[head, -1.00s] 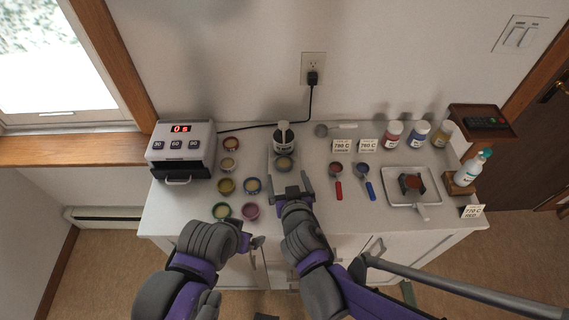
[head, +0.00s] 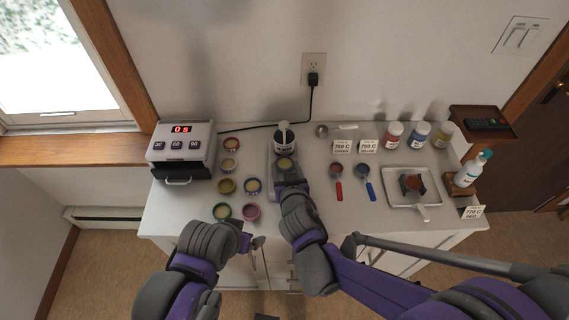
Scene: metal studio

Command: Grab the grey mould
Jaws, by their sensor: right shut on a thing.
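The grey mould (head: 285,164), a small round dish with a pale yellowish inside, is on the white worktop just in front of the black jar (head: 283,143). My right gripper (head: 286,171) reaches up from below and is shut on the mould, a finger at each side. From this view I cannot tell whether the mould is lifted. My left gripper (head: 258,243) hangs at the worktop's front edge, away from the mould. It is too small to tell whether its jaws are open.
A kiln (head: 182,150) stands at the left. Red (head: 338,183) and blue (head: 366,183) scoops and a white tray (head: 397,198) lie to the right. Bottles stand at the back right.

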